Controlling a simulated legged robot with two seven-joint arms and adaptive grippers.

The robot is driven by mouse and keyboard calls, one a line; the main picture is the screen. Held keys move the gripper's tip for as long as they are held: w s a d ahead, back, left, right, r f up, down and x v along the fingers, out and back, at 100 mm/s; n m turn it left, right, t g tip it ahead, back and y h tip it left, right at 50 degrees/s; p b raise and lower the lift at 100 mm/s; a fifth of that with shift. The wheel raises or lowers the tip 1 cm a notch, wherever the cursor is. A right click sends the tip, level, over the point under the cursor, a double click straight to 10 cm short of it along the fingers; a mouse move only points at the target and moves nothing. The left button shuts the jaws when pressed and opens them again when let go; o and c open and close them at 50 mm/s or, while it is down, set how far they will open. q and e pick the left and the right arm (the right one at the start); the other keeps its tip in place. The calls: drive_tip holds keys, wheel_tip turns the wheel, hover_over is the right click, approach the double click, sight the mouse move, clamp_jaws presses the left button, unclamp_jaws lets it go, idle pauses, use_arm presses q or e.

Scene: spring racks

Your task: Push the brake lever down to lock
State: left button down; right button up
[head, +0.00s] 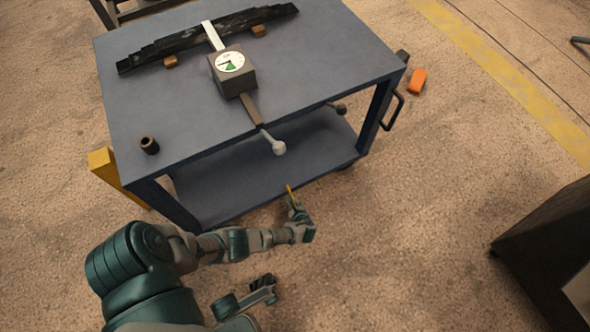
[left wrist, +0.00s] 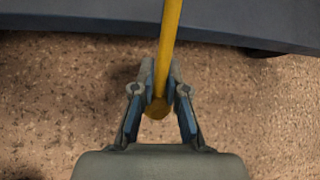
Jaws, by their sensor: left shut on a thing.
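A slim yellow rod (left wrist: 170,40), which looks like the brake lever, runs from the cart side down between the fingers of my left gripper (left wrist: 159,88). Its round end shows between the finger linkages. In the head view the yellow rod (head: 290,189) is a short piece at the tips of my left gripper (head: 294,203), just off the cart's near lower edge. The left gripper is shut on it. Where the rod joins the cart is not clear. My right gripper (head: 263,282) seems to be the small dark end low in the head view; its fingers are unclear.
The blue-grey cart (head: 130,105) carries a dark leaf spring (head: 190,42) and a box with a dial (head: 232,80). A pale-knobbed handle (head: 276,145) overhangs the near edge. A black cylinder (head: 149,145) stands at the left. An orange block (head: 417,81) lies right.

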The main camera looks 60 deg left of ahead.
use_arm(q)
drive_tip(key=c, duration=1.2)
unclamp_jaws()
drive_tip(key=shift+s+d+f, duration=0.15)
drive_tip(key=shift+d+f, duration=0.1)
drive_tip(key=shift+f, duration=0.05)
drive_tip(key=shift+a, duration=0.1)
drive_tip(key=shift+r, duration=0.25)
drive_tip(key=v, duration=1.1)
drive_tip(key=shift+d, duration=0.35)
drive_tip(key=shift+r, duration=0.1)
